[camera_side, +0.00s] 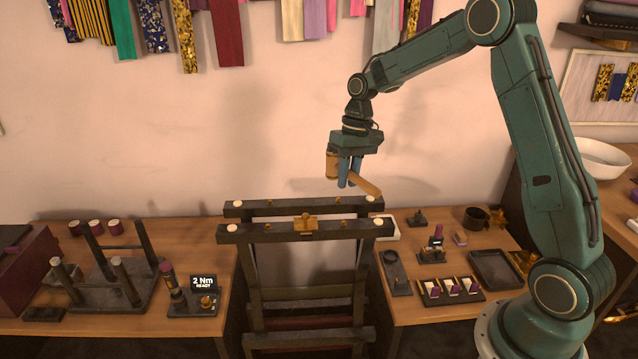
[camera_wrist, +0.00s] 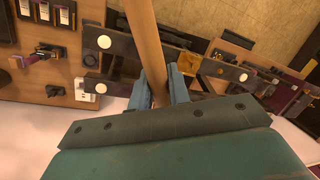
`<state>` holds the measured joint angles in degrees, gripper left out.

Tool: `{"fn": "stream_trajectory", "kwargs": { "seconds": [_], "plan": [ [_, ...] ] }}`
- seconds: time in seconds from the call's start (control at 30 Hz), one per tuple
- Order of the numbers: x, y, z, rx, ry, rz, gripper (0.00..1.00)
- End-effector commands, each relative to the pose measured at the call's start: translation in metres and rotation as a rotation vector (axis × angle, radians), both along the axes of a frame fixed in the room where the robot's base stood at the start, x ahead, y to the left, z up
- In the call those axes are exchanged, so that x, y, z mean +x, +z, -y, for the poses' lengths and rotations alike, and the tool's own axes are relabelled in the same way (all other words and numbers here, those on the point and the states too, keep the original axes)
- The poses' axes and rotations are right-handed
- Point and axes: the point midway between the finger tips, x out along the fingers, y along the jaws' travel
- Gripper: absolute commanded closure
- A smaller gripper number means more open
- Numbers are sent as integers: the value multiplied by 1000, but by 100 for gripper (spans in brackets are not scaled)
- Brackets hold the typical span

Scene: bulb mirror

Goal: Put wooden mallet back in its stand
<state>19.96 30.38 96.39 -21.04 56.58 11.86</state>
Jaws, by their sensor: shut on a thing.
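My gripper (camera_side: 349,178) has blue fingers and is shut on the wooden mallet, high above the dark trestle in the side view. The mallet's tan handle (camera_side: 367,186) slants down to the right from the fingers. Its head (camera_side: 332,165) shows on the left of the fingers. In the wrist view my gripper (camera_wrist: 160,88) clasps the round handle (camera_wrist: 146,45), which runs up out of the picture. The mallet touches nothing but the fingers. A dark rack with upright posts (camera_side: 118,297) stands on the left table; I cannot tell which fixture is the mallet's stand.
The dark trestle (camera_side: 270,237) with white discs stands between the two tables. The left table holds a torque display (camera_side: 204,282) and a purple box (camera_side: 22,262). The right table holds a black tray (camera_side: 496,270), a dark cup (camera_side: 476,217) and several small holders.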

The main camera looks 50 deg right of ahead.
Motion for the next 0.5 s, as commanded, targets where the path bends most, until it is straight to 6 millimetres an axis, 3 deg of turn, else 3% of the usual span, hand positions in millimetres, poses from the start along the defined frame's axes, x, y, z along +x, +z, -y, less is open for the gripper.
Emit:
{"fn": "stream_trajectory", "kwargs": {
  "seconds": [0.1, 0.5],
  "plan": [
    [-4, 0, 39, 0, -93, 1, 100],
    [-35, 0, 152, 1, -374, -2, 100]
  ]
}}
